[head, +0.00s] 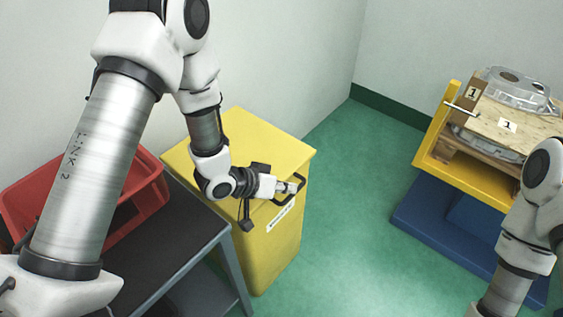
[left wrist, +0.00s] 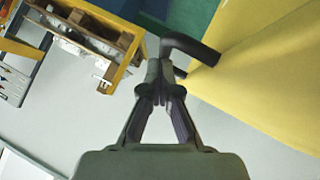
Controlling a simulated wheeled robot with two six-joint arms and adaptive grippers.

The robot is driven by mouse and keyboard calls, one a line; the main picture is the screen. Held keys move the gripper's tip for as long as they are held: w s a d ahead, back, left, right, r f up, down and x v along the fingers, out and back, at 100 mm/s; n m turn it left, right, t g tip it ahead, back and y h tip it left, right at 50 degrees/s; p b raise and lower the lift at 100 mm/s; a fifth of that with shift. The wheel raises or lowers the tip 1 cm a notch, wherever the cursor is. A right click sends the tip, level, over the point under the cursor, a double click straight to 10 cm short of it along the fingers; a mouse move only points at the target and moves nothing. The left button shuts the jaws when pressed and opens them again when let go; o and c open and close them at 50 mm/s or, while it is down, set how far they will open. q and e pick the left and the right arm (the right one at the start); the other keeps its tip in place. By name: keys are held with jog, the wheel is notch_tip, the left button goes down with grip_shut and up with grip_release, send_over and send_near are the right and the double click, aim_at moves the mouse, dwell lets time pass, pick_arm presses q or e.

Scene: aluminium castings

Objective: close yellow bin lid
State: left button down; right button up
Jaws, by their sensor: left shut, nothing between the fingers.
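The yellow bin (head: 278,245) stands on the green floor against the wall. Its yellow lid (head: 255,135) lies flat across the top and looks closed. A black handle (head: 301,181) sticks out at the bin's upper front edge. My left gripper (head: 294,188) is shut and empty right beside this handle; whether it touches is not clear. In the left wrist view the shut fingertips (left wrist: 160,76) are close to the dark bent handle (left wrist: 190,48), with the yellow bin (left wrist: 270,75) at the right. My arm hides part of the lid. My right gripper is out of view.
A red crate (head: 150,195) sits on a dark table (head: 185,235) left of the bin. At the right, a yellow frame (head: 437,130) holds a wooden board with metal castings (head: 520,90), above a blue base (head: 425,210). Green floor (head: 350,240) between is clear.

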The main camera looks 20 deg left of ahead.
pick_arm(q)
jog(key=s+a+r+p, duration=0.2)
jog(key=s+r, duration=0.1)
jog(key=r, duration=0.2)
jog(key=s+a+r+p, duration=0.2)
jog(key=s+r+p, duration=0.1)
jog(key=r, duration=0.2)
jog(key=shift+a+r, duration=0.3)
jog(key=shift+r, duration=0.1)
